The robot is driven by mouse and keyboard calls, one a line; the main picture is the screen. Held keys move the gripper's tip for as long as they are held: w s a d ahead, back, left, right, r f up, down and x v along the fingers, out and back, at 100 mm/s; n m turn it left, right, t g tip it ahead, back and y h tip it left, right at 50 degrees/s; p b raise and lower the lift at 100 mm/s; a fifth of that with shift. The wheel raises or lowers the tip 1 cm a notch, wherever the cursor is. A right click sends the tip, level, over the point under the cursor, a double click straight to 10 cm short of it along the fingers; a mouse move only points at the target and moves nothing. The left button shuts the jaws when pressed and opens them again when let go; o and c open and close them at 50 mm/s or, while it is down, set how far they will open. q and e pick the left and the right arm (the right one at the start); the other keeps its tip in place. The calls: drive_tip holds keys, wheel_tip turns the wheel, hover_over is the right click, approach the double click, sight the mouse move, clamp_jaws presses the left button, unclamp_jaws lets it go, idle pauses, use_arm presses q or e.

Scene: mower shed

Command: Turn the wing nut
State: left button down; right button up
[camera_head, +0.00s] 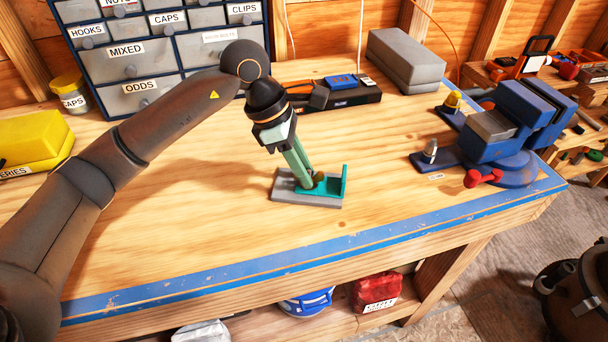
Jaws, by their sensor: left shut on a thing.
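My left gripper (303,168) reaches down from the left, over the middle of the workbench, with its pale green fingers close together. It is shut on the small brass-coloured wing nut (319,178), which is mostly hidden by the fingers. The nut sits at a teal angle bracket (335,190) on a grey base plate (290,190) that lies on the bench. The nut's wings and its exact angle cannot be made out. My right gripper does not show.
A blue vise (510,130) stands at the right of the workbench (190,230). A drawer cabinet (120,70), a black tray (345,97) and a grey block (405,60) stand behind. A yellow case (35,142) is at left. The bench front is clear.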

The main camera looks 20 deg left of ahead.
use_arm(q)
drive_tip(key=shift+w+m+g+b, duration=0.1)
drive_tip(key=shift+m+g+b, duration=0.3)
drive_tip(key=shift+m, duration=0.6)
drive_tip(key=c, duration=0.7)
unclamp_jaws()
drive_tip(key=v, duration=1.2)
drive_tip(key=shift+a+r, duration=0.2)
drive_tip(key=shift+r, duration=0.1)
